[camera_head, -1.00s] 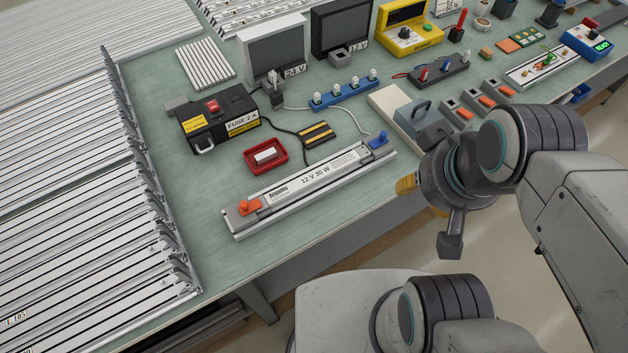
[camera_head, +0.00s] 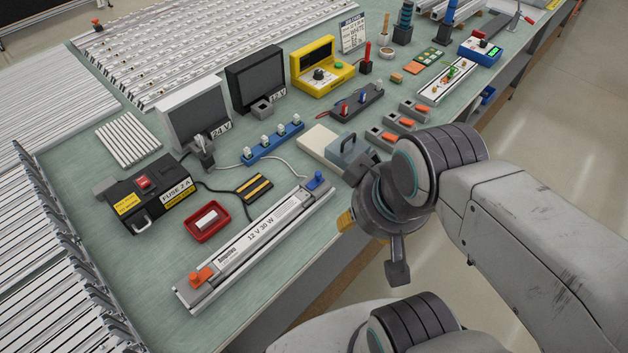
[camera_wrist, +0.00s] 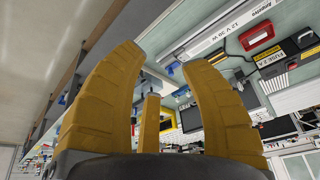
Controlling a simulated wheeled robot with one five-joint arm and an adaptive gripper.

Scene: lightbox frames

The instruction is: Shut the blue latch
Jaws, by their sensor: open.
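The blue latch (camera_head: 316,182) is a small blue knob piece at the far right end of the long 12 V 30 W bar (camera_head: 262,232), which lies on the green bench. An orange latch (camera_head: 201,277) sits at the bar's near left end. My gripper (camera_head: 345,220) is to the right of the blue latch, out past the bench's front edge, apart from it. In the wrist view its yellow fingers (camera_wrist: 160,75) are spread with nothing between them. In that view a small blue piece (camera_wrist: 179,91) shows by the end of the bar; whether the latch is open or shut is unclear.
A red tray (camera_head: 206,222), a black fuse box (camera_head: 150,195) and a blue lamp strip (camera_head: 272,143) lie behind the bar. A grey-blue box with a handle (camera_head: 350,150) stands close behind my gripper. Cables run near the bar's far end.

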